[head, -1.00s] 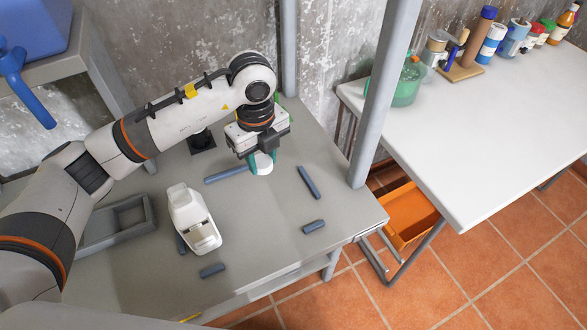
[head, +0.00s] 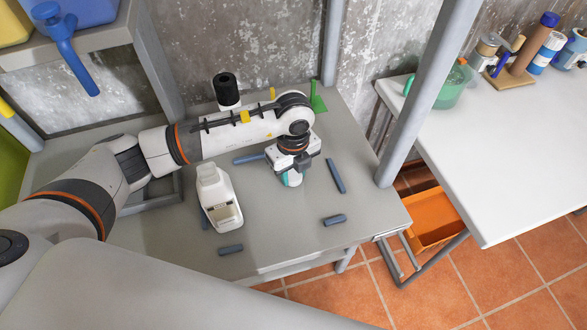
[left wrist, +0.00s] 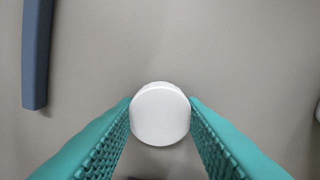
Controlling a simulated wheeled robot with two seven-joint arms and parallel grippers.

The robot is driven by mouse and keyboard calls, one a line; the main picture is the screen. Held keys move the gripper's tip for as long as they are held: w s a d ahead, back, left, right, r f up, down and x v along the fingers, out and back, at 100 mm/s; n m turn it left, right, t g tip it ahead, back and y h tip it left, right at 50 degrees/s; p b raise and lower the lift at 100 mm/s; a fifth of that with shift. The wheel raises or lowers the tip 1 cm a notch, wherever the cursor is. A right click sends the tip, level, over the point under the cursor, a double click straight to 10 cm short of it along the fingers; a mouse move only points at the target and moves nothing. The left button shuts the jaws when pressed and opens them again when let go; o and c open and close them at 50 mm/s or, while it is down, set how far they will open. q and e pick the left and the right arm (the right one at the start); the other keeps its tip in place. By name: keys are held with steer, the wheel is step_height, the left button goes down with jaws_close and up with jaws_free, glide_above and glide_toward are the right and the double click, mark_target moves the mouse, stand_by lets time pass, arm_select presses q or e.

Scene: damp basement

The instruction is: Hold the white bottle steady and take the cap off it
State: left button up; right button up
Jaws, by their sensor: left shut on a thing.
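The white bottle (head: 222,202) stands on the grey table, left of my left gripper and apart from it. Its neck is at the far end in the head view; I cannot tell if the mouth is open. My left gripper (head: 292,180) points down over the table, right of the bottle. In the left wrist view its teal fingers (left wrist: 160,115) are shut on a round white cap (left wrist: 160,114), one on each side. The cap's height over the table is hard to tell. My right gripper is not in view.
Several blue-grey bars lie about, such as one right of the gripper (head: 336,175) and one in front of the bottle (head: 231,249). A grey tray (head: 150,205) is partly behind my arm. A grey post (head: 420,90) stands before the white table (head: 500,150).

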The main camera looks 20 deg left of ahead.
mark_target(294, 174)
arm_select(q)
steer(key=shift+f, duration=0.1)
steer(key=o, duration=1.1)
step_height(294, 174, up, 12)
steer(key=shift+r+b, duration=0.2)
steer(key=shift+b, duration=0.45)
